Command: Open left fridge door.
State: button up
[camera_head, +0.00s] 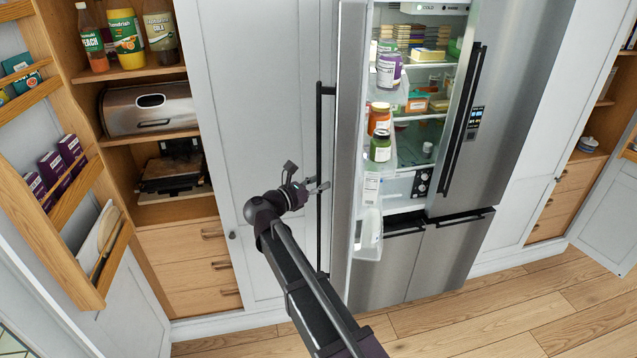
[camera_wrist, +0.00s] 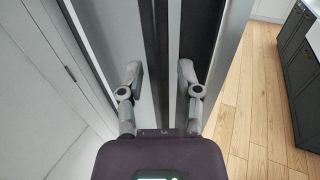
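The left fridge door (camera_head: 349,120) is silver and stands swung open, seen nearly edge-on in the head view, with stocked shelves on its inner side. Its long black vertical handle (camera_head: 320,130) is on the door's outer face, on the left. My gripper (camera_head: 306,180) is open beside the handle's middle, to its left. In the wrist view my open gripper (camera_wrist: 158,75) has its fingers apart, with a dark vertical strip between them and another behind the right finger. I cannot tell which strip is handle and which is reflection, or whether anything touches.
The right fridge door (camera_head: 500,110) is shut, and lit shelves show between the doors. A tall white cabinet panel (camera_head: 260,100) is left of the handle. An open wooden pantry (camera_head: 150,150) stands at far left. The wooden floor (camera_head: 500,310) at lower right is clear.

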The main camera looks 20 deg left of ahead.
dwell(0.4)
jog(key=v, duration=1.2)
dwell(0.6)
